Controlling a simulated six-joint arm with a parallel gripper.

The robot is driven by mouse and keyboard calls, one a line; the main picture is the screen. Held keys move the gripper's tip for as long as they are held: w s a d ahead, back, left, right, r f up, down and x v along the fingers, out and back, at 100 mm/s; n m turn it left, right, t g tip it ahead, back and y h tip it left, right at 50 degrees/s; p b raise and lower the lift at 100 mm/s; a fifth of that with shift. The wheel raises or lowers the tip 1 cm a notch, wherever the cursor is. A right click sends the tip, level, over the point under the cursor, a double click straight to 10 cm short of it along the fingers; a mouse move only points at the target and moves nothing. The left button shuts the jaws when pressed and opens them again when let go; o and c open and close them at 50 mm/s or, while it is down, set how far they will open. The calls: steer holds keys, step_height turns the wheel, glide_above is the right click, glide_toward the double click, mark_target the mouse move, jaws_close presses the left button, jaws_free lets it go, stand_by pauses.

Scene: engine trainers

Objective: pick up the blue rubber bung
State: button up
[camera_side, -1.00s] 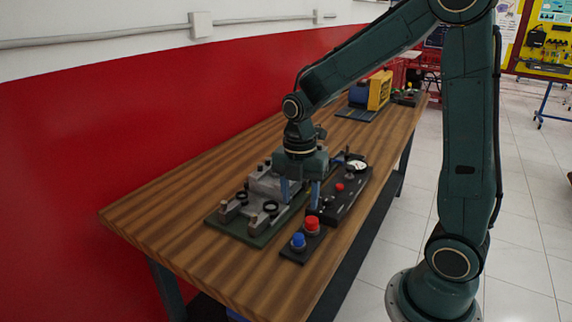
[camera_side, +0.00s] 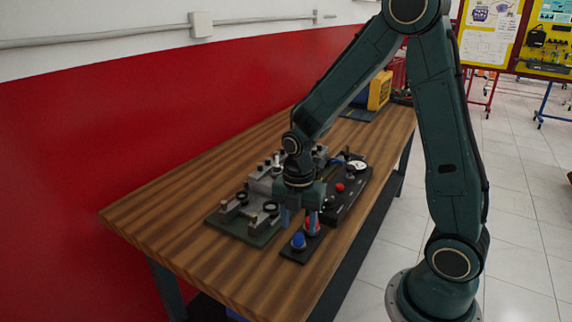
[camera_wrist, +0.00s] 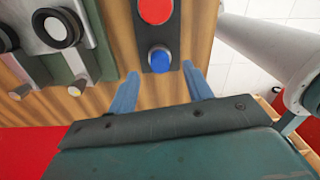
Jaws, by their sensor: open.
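The blue rubber bung (camera_side: 298,240) stands on the near end of a small black plate (camera_side: 291,257). A red bung (camera_side: 312,229) is beside it on the same plate, partly hidden by a finger in the side view. My gripper (camera_side: 300,226) points down, open and empty, just above and behind the blue bung. In the wrist view the blue bung (camera_wrist: 160,59) lies slightly ahead of the two blue fingertips of my gripper (camera_wrist: 161,72), centred sideways between them. The red bung (camera_wrist: 156,9) is farther ahead. Exact height above the bungs is hard to tell.
A green-based metal trainer (camera_side: 243,230) with black rings stands close on the left. A black panel (camera_side: 349,195) with a red button and dial lies behind on the right. A blue and yellow unit (camera_side: 378,90) is at the far end. The wooden table's near end (camera_side: 215,264) is clear.

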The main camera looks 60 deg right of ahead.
mark_target(298, 235)
steer(key=shift+a+f, duration=0.1)
steer(key=shift+f, duration=1.55)
steer(key=shift+c, duration=0.2)
steer(key=c, duration=1)
